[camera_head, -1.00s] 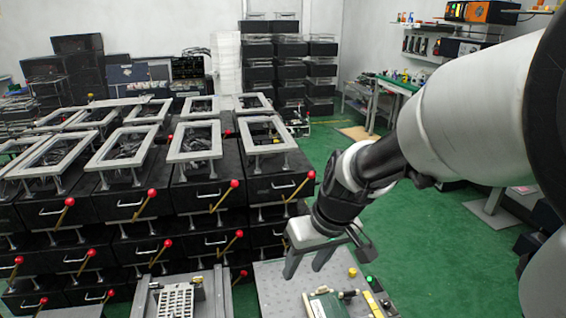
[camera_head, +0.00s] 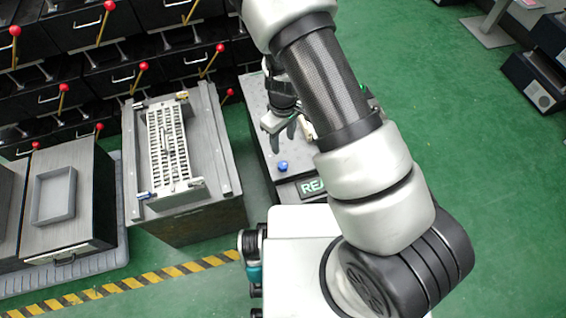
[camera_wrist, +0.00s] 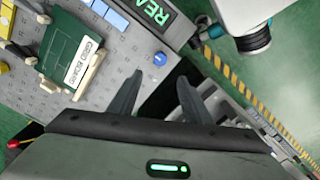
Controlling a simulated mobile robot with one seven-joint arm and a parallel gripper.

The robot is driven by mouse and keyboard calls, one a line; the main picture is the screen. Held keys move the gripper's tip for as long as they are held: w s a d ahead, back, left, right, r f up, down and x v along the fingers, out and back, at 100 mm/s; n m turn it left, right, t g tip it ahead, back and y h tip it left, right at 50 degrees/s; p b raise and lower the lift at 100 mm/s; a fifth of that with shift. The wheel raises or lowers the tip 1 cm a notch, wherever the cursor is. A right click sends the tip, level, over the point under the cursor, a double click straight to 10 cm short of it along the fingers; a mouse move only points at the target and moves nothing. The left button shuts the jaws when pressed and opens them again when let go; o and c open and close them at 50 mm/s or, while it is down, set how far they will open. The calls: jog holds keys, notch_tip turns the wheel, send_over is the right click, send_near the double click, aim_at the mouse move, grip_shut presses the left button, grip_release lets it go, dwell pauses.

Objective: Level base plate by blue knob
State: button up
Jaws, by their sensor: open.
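The blue knob (camera_head: 283,166) sits on the grey plate (camera_head: 262,160), near the green-lettered display. It also shows in the wrist view (camera_wrist: 160,59), where the plate (camera_wrist: 125,62) is dotted with small holes. My gripper (camera_head: 291,130) is above the plate, beyond the knob in the head view. In the wrist view my gripper (camera_wrist: 160,80) has its two dark fingers spread with nothing between them. The knob lies a little past the fingertips, apart from them. My arm hides much of the plate in the head view.
A green board (camera_wrist: 72,58) in a holder and yellow blocks (camera_wrist: 40,83) stand on the plate. The display (camera_head: 312,187) borders it. A cabinet with a white slotted rack (camera_head: 168,145) stands to the left. Green floor (camera_head: 470,170) lies open at right.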

aim_at(283, 165)
notch_tip(283, 165, down, 15)
jog(key=b, duration=0.3)
jog(key=shift+r, duration=0.1)
jog(key=c, duration=1.1)
jog(key=shift+m, duration=0.4)
